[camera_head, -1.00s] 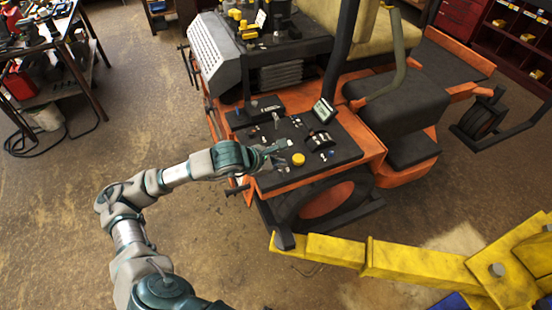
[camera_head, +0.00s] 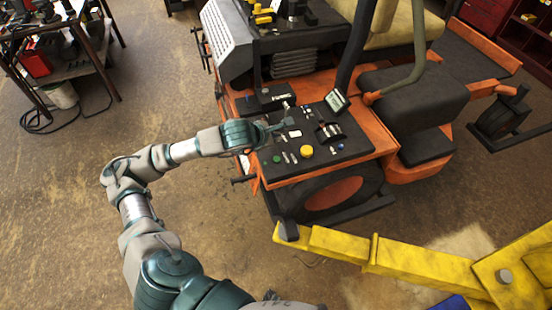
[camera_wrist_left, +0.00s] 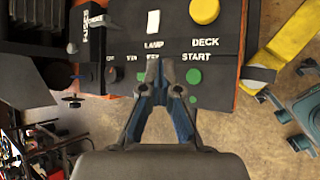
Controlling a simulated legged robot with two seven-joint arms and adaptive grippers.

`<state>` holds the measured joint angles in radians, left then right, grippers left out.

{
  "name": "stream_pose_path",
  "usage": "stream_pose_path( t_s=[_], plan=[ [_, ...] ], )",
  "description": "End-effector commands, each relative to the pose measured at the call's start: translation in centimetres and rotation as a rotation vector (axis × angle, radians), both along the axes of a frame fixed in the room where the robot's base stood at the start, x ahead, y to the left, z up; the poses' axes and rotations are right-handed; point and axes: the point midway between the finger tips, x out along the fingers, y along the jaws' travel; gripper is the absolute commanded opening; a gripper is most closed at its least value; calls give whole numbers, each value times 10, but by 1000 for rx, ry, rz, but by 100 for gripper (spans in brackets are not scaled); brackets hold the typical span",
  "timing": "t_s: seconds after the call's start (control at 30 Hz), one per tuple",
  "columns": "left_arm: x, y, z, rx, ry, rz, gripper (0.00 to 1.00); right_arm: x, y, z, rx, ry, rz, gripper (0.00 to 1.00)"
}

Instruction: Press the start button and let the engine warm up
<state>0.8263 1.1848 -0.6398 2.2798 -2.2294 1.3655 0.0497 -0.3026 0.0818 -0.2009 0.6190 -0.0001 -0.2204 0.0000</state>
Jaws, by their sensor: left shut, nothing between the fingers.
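The dark control panel (camera_head: 350,150) sits on the orange mower. In the left wrist view, a round green button (camera_wrist_left: 194,76) lies just under the START label (camera_wrist_left: 196,57). A second, smaller green spot (camera_wrist_left: 193,99) shows nearer the gripper. My left gripper (camera_head: 290,123) is over the panel's left part, beyond the yellow knob (camera_head: 306,151). In the left wrist view, its blue-grey fingers (camera_wrist_left: 163,65) meet at the tips, shut and empty, left of the green button and apart from it in the picture. Height above the panel is unclear. My right gripper is not in view.
A yellow lift arm (camera_head: 400,257) stands in front of the mower at lower right. The seat (camera_head: 412,98) and a dark upright post (camera_head: 357,45) are beyond the panel. A cluttered workbench (camera_head: 55,50) is at far left. The floor between is clear.

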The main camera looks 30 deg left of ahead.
Motion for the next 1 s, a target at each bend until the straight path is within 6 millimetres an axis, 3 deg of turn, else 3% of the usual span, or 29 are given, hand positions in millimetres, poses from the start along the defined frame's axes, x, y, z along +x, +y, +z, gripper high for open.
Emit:
stream_pose_path(
  t_s=[0.37,0.5,1.0],
  plan=[
    [-1,-2,-55,0,3,-2,0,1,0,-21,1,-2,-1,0],
    [0,-1,-72,-1,1,-2,0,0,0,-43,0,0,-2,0],
    [0,-1,-75,-1,0,-1,0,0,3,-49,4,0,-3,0]
  ],
)
